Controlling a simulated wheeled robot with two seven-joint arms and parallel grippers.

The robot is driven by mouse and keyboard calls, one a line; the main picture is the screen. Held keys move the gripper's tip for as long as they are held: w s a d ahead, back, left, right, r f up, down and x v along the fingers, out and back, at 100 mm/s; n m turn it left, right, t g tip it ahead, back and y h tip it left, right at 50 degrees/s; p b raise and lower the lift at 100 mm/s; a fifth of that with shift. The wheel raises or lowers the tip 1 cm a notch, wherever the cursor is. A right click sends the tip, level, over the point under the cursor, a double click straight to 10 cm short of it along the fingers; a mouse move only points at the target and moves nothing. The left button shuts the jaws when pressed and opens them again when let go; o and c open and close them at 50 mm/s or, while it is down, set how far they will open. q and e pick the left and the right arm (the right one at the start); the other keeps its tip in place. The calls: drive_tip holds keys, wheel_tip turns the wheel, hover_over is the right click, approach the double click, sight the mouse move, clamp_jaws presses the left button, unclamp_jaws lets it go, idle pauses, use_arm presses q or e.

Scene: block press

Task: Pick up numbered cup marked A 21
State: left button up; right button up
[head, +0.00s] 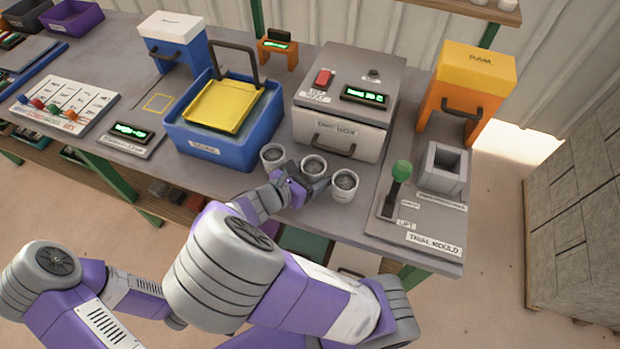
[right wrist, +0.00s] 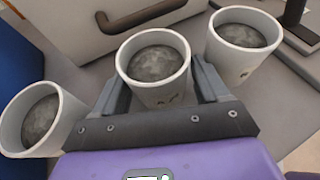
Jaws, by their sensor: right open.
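Three white cups with grey fill stand in a row near the table's front edge: a left cup (head: 272,156), a middle cup (head: 313,165) and a right cup (head: 345,185). My right gripper (head: 306,184) is open and low at the middle cup. In the right wrist view its fingers lie either side of the middle cup (right wrist: 155,65), with the left cup (right wrist: 40,118) and right cup (right wrist: 242,45) outside them. Dark marks show on the middle and right cups but are too small to read. My left arm is at lower left; its gripper is not visible.
A grey test box (head: 345,112) with a drawer handle stands just behind the cups. A blue bin (head: 222,135) with a yellow tray is left of them. The mould station (head: 425,225) with a green-knobbed lever (head: 400,172) is on the right.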

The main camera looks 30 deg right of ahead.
drive_tip(key=shift+d+f, duration=0.1)
drive_tip(key=shift+d, duration=0.3)
drive_tip(key=shift+c, duration=0.2)
drive_tip(key=c, duration=0.9)
